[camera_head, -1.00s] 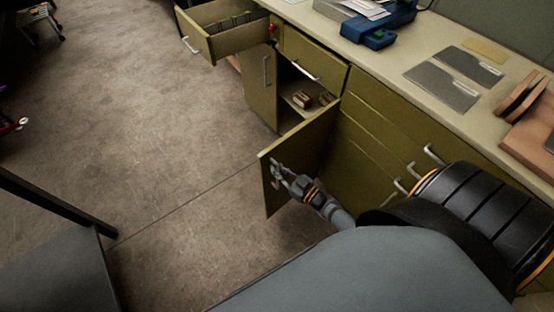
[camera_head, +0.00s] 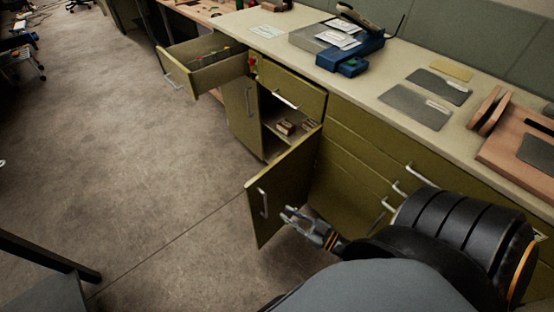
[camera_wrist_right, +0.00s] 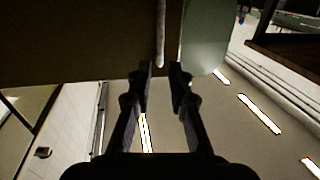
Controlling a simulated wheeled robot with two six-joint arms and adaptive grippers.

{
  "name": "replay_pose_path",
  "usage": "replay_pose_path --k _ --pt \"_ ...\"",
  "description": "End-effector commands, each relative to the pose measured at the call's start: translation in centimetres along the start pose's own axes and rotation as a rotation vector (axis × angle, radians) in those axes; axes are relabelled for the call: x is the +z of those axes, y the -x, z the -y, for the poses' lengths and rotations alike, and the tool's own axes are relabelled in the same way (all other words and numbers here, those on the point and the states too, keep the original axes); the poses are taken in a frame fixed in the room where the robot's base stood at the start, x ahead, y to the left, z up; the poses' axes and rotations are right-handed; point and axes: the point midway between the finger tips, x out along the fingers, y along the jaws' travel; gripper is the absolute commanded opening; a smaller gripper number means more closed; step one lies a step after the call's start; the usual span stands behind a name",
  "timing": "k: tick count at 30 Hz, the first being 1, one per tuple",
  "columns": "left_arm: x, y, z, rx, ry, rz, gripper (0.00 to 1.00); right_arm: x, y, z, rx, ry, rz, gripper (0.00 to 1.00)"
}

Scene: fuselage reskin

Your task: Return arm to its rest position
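My right arm (camera_head: 440,235) comes in from the lower right of the head view. Its gripper (camera_head: 287,212) is just right of the open cabinet door (camera_head: 282,190), close to the door's handle (camera_head: 264,202) but apart from it. In the right wrist view the two fingers of the gripper (camera_wrist_right: 161,68) are parted with a gap and nothing between them. The handle (camera_wrist_right: 161,35) shows beyond the fingertips. My left gripper is not in view.
An open drawer (camera_head: 180,75) juts out at the upper left. Small boxes (camera_head: 286,127) sit inside the open cabinet. The counter (camera_head: 370,85) holds a blue device (camera_head: 345,62), grey plates (camera_head: 415,107) and a wooden block (camera_head: 515,140).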

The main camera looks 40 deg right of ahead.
Motion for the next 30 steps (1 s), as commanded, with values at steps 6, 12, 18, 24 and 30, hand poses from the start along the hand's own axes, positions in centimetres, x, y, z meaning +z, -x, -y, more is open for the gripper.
replay_pose_path --k 6,12,18,24,30 --pt "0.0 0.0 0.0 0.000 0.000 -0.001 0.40 0.0 1.4 0.0 0.000 0.001 0.000 0.19" --pt "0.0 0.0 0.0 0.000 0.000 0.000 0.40 0.0 1.3 0.0 0.000 0.001 -0.001 0.19" --pt "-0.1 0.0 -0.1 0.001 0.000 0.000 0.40 0.0 1.3 0.0 0.000 0.000 -0.001 0.19" --pt "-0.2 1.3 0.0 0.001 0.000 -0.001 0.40 1.9 1.7 -1.1 0.065 0.001 0.093 0.19" --pt "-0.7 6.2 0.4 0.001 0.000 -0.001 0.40 13.7 8.6 -2.6 0.317 -0.031 0.666 0.19"
